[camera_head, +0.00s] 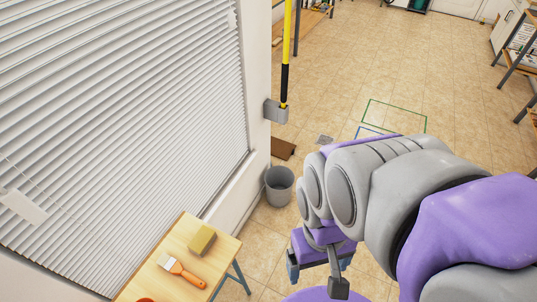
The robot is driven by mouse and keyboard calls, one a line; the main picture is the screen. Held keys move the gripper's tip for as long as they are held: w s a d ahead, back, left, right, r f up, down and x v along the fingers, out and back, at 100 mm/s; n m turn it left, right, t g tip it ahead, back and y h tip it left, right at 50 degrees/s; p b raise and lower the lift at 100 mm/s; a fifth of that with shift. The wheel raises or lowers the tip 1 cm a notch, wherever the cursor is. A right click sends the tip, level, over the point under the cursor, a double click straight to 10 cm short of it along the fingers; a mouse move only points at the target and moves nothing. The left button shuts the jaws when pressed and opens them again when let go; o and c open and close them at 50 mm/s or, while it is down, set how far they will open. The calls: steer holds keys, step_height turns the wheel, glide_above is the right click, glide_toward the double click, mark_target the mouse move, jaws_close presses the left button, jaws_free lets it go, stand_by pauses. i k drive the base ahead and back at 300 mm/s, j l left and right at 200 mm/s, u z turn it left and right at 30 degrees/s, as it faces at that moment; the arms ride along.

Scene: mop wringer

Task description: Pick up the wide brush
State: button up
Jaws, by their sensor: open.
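The wide brush (181,271) lies flat on a small light-wood table (152,283) at the bottom left. Its orange handle points to the lower right and its pale bristle end to the upper left. My gripper (319,266) hangs at the lower middle, to the right of the brush and clear of the table. Its blue-tipped fingers are spread and I see nothing between them. My own arm hides part of the gripper.
A yellow-olive sponge (202,240) lies just above the brush on the table. An orange item (146,299) is cut off at the bottom edge. A grey bucket (280,186) stands by the wall. Window blinds (120,120) fill the left. Tiled floor (385,55) is open beyond.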

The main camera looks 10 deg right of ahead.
mark_target(169, 264)
steer(key=j+u, duration=0.15)
steer(key=u, duration=0.25)
steer(key=k+j+u, duration=0.1)
steer(key=u, duration=0.25)
steer(key=j+u, duration=0.2)
steer(key=u, duration=1.15)
steer(key=z, duration=0.95)
steer(key=k+u, duration=0.25)
steer(key=u, duration=0.15)
